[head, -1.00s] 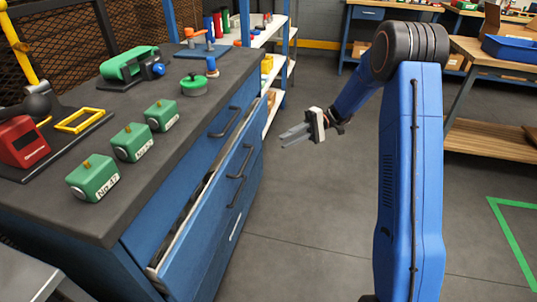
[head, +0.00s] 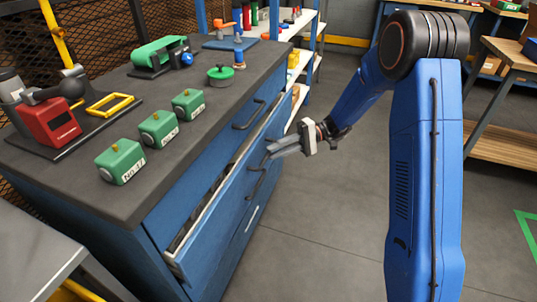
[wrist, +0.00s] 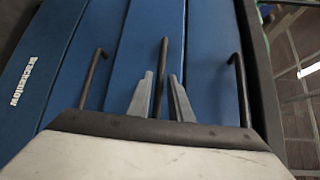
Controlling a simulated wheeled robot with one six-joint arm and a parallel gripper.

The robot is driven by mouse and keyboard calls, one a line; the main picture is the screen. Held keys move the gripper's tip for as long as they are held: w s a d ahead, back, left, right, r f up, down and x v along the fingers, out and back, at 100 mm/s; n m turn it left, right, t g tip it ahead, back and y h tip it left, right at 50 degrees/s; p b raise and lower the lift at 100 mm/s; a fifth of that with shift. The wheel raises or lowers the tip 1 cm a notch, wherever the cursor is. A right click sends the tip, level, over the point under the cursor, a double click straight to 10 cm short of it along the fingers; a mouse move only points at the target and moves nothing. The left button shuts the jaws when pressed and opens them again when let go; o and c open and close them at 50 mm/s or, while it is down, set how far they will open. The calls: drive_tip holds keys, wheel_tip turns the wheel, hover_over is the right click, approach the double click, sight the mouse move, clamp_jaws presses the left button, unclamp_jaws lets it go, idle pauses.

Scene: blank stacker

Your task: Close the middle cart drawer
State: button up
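The blue cart (head: 160,210) stands at the left with a dark top. Its middle drawer (head: 215,215) sticks out part way, with a dark gap behind its pale top rim. My gripper (head: 270,149) is just in front of that drawer's face, near the middle handle (head: 258,162). In the wrist view the fingers (wrist: 162,88) are apart and empty, with the dark middle handle (wrist: 163,58) showing between them. I cannot tell whether they touch it. The other drawers' handles show on the left (wrist: 93,78) and right (wrist: 240,88).
On the cart top are several green blocks (head: 158,130), a green round pot (head: 220,75), a red device (head: 52,122) and a yellow frame (head: 110,104). Shelves (head: 300,25) stand behind. A grey surface (head: 35,250) is at front left. The floor (head: 320,220) right of the cart is clear.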

sight(258, 150)
drive_tip(key=shift+x, duration=1.6)
clamp_jaws()
drive_tip(key=shift+w+a, duration=0.25)
drive_tip(key=shift+a, duration=0.4)
drive_tip(key=shift+w+a, duration=0.25)
drive_tip(key=shift+a, duration=0.4)
drive_tip(key=shift+w+a, duration=0.25)
drive_tip(key=shift+a, duration=0.4)
unclamp_jaws()
